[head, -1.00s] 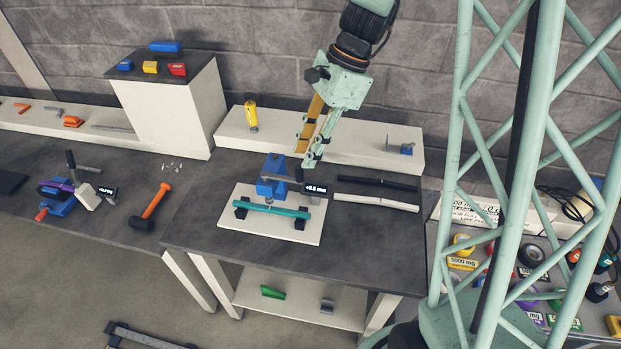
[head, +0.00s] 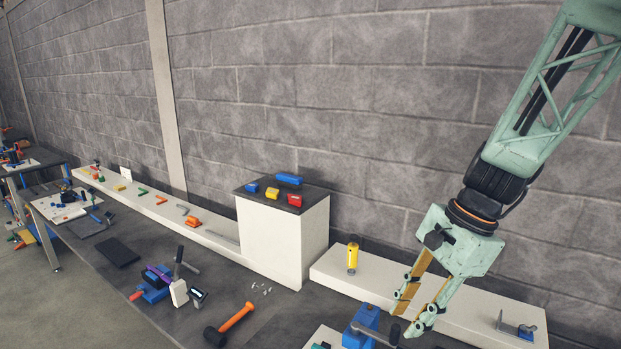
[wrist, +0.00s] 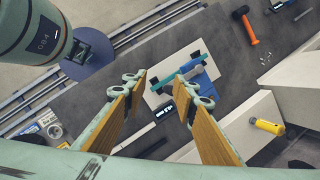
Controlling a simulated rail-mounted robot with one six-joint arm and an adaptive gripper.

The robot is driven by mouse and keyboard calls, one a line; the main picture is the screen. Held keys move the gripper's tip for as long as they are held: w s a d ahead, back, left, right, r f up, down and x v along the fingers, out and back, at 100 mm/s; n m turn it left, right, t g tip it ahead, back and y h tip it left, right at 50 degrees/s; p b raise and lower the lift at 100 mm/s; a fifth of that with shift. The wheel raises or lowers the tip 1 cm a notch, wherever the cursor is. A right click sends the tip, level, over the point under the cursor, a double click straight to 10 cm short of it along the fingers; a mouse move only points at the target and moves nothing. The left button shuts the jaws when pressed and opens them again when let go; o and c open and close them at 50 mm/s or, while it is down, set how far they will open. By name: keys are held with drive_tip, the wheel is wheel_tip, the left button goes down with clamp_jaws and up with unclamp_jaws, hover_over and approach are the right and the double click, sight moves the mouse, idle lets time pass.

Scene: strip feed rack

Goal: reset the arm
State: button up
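My gripper (head: 407,318) is open and empty at the lower right of the head view, its two tan-padded fingers apart. It hangs in front of the low white ledge (head: 455,310), right of a yellow cylinder (head: 352,257). In the wrist view the fingers (wrist: 165,92) also stand apart with nothing gripped. Below them a white plate (wrist: 156,98) carries a blue fixture (wrist: 203,76) with a teal strip (wrist: 180,74) and a small display (wrist: 164,111). In the head view the blue fixture (head: 362,327) is cut off by the bottom edge.
A white block (head: 280,238) with a dark top bears blue, yellow and red pieces. An orange hammer (head: 236,318) and a blue-and-purple clamp device (head: 154,284) lie on the dark bench. A metal bracket (head: 517,327) sits on the ledge. The air above the bench's left part is clear.

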drive_tip(key=s+n+t+h+b, duration=0.3)
drive_tip(key=s+n+b, duration=1.1)
drive_tip(key=s, duration=1.1)
drive_tip(key=shift+d+f+t+h+b, duration=0.3)
drive_tip(key=shift+h+b, duration=0.1)
drive_tip(key=shift+b, duration=1.05)
